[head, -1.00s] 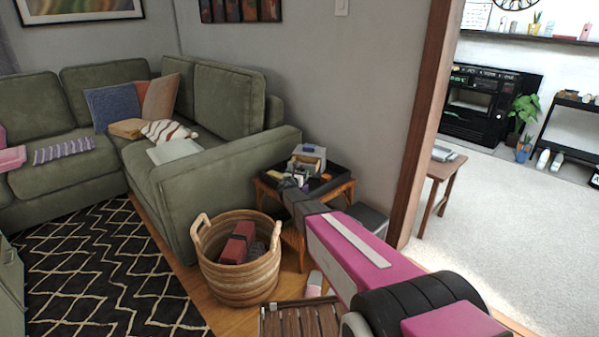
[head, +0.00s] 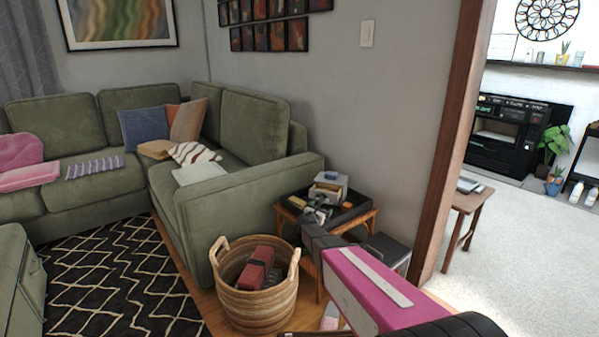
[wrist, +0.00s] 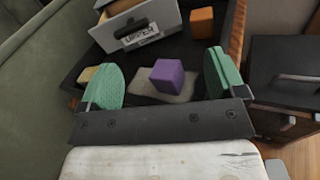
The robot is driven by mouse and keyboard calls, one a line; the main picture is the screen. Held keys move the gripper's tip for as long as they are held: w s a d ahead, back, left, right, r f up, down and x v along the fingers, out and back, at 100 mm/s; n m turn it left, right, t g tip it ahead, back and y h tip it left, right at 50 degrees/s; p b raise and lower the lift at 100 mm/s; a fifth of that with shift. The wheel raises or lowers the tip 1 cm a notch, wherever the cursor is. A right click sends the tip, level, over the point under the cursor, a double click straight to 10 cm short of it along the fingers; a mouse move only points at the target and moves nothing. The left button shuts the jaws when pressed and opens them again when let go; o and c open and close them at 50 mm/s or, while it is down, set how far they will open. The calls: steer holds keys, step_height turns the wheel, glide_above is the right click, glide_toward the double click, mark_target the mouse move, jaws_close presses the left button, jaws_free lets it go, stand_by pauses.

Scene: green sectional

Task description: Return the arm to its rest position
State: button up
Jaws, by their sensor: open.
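My arm, magenta and black, reaches in the head view over the small wooden side table (head: 370,218), which has a dark tray on top. My gripper (wrist: 162,84) is open in the wrist view, its two green finger pads wide apart. A purple cube (wrist: 167,76) shows between the pads, beyond the gripper's dark bar, with a grey flat item (wrist: 150,97) under or behind it. Gaps show between the cube and both pads. In the head view the fingertips (head: 314,215) are small and unclear among the things on the table.
A wicker basket (head: 255,300) stands in front of the table. The green sofa (head: 250,190) is left, a dark stool-like box (head: 388,250) right, and the wall and wooden doorframe (head: 455,150) behind.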

steer(key=s+d+f+m+g, duration=0.1)
steer(key=s+d+m+g, duration=0.4)
steer(key=s+m, duration=0.35)
steer(key=s+d+m+g, duration=0.4)
steer(key=s+d+m, duration=0.25)
steer(key=s, duration=0.35)
steer(key=s+a+m+g+y, duration=0.3)
steer(key=s+m, duration=0.3)
steer(key=s, duration=0.4)
steer(key=s+a+m+g+y, duration=0.3)
steer(key=s+m+y, duration=0.2)
steer(key=s, duration=0.5)
steer(key=shift+a+m+y, duration=0.3)
steer(key=shift+m, duration=0.8)
